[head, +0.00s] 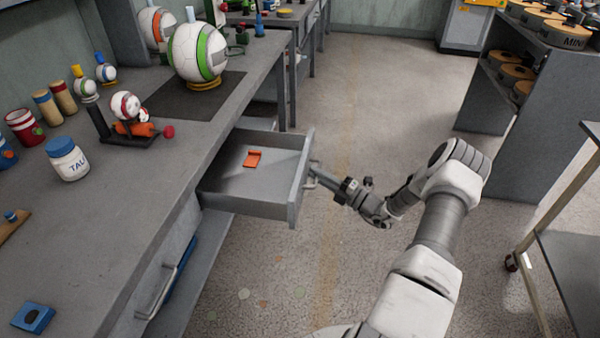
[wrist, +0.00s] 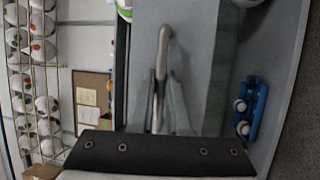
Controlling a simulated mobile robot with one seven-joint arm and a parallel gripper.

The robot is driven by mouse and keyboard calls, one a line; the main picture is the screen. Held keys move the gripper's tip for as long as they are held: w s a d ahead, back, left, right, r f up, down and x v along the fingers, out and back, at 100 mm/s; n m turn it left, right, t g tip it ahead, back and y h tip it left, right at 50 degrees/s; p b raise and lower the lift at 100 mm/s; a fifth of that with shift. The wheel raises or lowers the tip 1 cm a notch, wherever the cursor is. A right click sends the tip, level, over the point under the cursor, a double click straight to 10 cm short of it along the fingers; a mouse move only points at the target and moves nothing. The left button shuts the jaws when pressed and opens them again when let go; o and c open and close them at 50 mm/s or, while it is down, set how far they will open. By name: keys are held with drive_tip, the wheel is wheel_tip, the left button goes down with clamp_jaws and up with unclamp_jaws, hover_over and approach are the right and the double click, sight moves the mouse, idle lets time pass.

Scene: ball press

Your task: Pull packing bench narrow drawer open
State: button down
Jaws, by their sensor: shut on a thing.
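The packing bench's narrow drawer (head: 250,206) stands pulled out from under the bench top in the head view, with an orange piece (head: 253,158) lying inside on its floor. My gripper (head: 316,177) is at the drawer's front face, on the handle. In the wrist view, the fingers of my gripper (wrist: 158,112) are shut on the long metal handle (wrist: 165,50), one finger on each side of it. The exact contact is small and partly hidden in the head view.
The bench top (head: 120,225) carries a white-and-green ball (head: 197,52), a white jar (head: 67,159) and several small items. A wider drawer with its own handle (head: 160,292) sits nearer. Floor is clear beyond my arm. A shelf unit (head: 540,110) and a cart (head: 570,250) stand right.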

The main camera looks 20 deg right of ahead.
drive_tip(key=shift+s+d, duration=0.55)
drive_tip(key=shift+d, duration=0.2)
drive_tip(key=c, duration=1.2)
unclamp_jaws()
drive_tip(key=shift+o, duration=0.2)
drive_tip(key=p+v, duration=0.1)
drive_tip(key=v, duration=1.6)
drive_tip(key=shift+s, duration=0.2)
drive_tip(key=shift+d+r, duration=0.1)
